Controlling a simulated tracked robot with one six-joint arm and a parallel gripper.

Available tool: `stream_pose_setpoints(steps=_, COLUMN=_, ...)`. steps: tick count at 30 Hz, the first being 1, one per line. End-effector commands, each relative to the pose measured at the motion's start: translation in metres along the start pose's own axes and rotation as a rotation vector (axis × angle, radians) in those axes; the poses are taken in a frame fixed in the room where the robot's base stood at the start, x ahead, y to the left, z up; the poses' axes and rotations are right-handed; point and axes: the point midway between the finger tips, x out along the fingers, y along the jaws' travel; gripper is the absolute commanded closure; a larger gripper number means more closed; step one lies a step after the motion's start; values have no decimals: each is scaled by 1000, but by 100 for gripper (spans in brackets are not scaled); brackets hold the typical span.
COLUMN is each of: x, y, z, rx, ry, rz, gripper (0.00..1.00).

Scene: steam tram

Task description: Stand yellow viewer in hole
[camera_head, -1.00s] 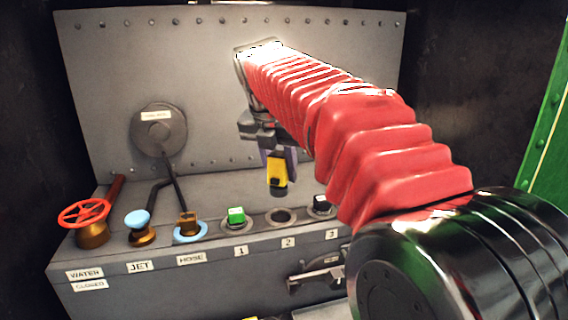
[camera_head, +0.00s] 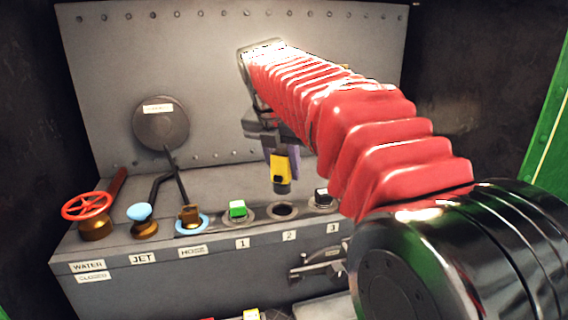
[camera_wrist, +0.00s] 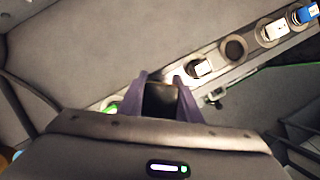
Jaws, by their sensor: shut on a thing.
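The yellow viewer (camera_head: 281,170) hangs roughly upright, its dark end down, between the purple fingers of my gripper (camera_head: 279,154). My gripper is shut on it. In the head view its lower end is just above the open hole marked 2 (camera_head: 283,211), with a small gap showing. In the wrist view my gripper (camera_wrist: 160,98) has a dark end of the held viewer (camera_wrist: 160,95) between the purple fingers. Hole 2 is hidden there behind the gripper.
A green-topped piece (camera_head: 237,208) stands in hole 1 and a dark, pale-topped piece (camera_head: 322,197) in hole 3, close on either side. The wrist view shows another empty hole (camera_wrist: 233,48), a white piece (camera_wrist: 274,30) and a blue piece (camera_wrist: 304,14).

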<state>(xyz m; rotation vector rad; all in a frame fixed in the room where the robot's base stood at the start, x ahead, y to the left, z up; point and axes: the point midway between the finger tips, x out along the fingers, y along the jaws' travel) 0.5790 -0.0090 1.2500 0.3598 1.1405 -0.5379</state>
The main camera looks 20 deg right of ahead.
Motion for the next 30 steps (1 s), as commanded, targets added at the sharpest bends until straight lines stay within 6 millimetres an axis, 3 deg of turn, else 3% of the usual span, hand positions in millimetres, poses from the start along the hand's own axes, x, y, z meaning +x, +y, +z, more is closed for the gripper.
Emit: stream_pose_setpoints(steps=30, x=46, y=-1, z=-18, rx=2, ry=-1, rz=-1, gripper=99)
